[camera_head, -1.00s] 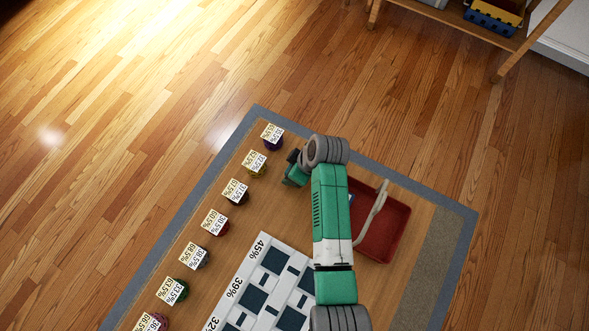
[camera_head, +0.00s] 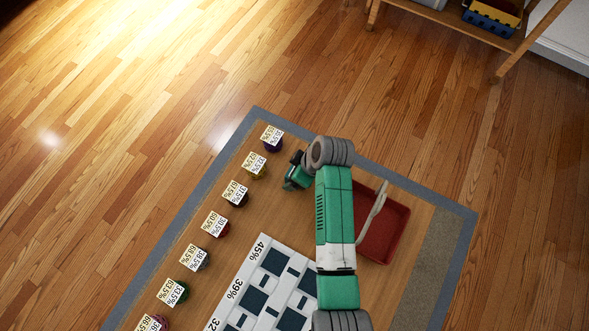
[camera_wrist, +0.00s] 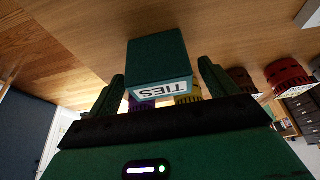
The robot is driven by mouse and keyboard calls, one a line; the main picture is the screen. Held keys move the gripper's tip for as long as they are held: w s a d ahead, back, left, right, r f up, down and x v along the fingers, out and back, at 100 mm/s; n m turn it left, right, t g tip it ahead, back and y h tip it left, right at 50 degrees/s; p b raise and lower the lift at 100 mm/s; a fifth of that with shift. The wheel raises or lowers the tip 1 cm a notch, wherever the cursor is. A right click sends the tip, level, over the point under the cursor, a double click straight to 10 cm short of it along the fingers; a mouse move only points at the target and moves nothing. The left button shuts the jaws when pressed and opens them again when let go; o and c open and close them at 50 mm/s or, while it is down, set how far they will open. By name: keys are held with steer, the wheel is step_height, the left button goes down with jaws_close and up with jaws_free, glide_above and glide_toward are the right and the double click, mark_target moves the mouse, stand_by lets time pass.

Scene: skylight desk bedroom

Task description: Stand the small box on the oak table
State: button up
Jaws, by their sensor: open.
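The small box (camera_wrist: 158,62) is dark green, with a white label reading TIES, upside down in the wrist view. It lies between the two fingers of my gripper (camera_wrist: 161,72), which are open with a gap on each side. I cannot tell whether the box touches the table. The oak table (camera_head: 286,215) has a grey-blue border; its wood surface (camera_wrist: 235,35) fills the top of the wrist view. In the head view my gripper (camera_head: 296,178) is near the table's far edge, and I cannot make out the box there.
Several round colored containers with percentage cards (camera_head: 235,193) line the table's left side. A white board with dark rectangles (camera_head: 265,258) lies in front. A red tray (camera_head: 392,232) with a pale curved handle (camera_head: 374,212) is right of my arm. Bare wood lies between the cards and my gripper.

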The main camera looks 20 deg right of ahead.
steer(key=p+v, duration=0.1)
steer(key=v, duration=0.8)
steer(key=shift+r, duration=0.1)
steer(key=w+a+r+m+t+h, duration=0.1)
steer(key=w+a+r+t, duration=0.2)
steer(key=r, duration=0.6)
steer(key=w+a+r+m+t+h, duration=0.1)
steer(key=w+r+t, duration=0.25)
steer(key=r, duration=0.65)
steer(key=w+a+r+m+t+h, duration=0.1)
steer(key=w+a+r+t, duration=0.2)
steer(key=r, duration=0.6)
steer(key=s+a+r+m+t, duration=0.1)
steer(key=s+a+r+t, duration=0.2)
steer(key=r, duration=0.7)
steer(key=s+a+r+m+t, duration=0.1)
steer(key=s+a+r+t, duration=0.3)
steer(key=r, duration=0.7)
steer(key=s+a+r+m+t, duration=0.2)
steer(key=s+r+t, duration=0.3)
steer(key=r, duration=0.6)
steer(key=shift+s+a, duration=0.85)
steer(key=shift+s, duration=0.25)
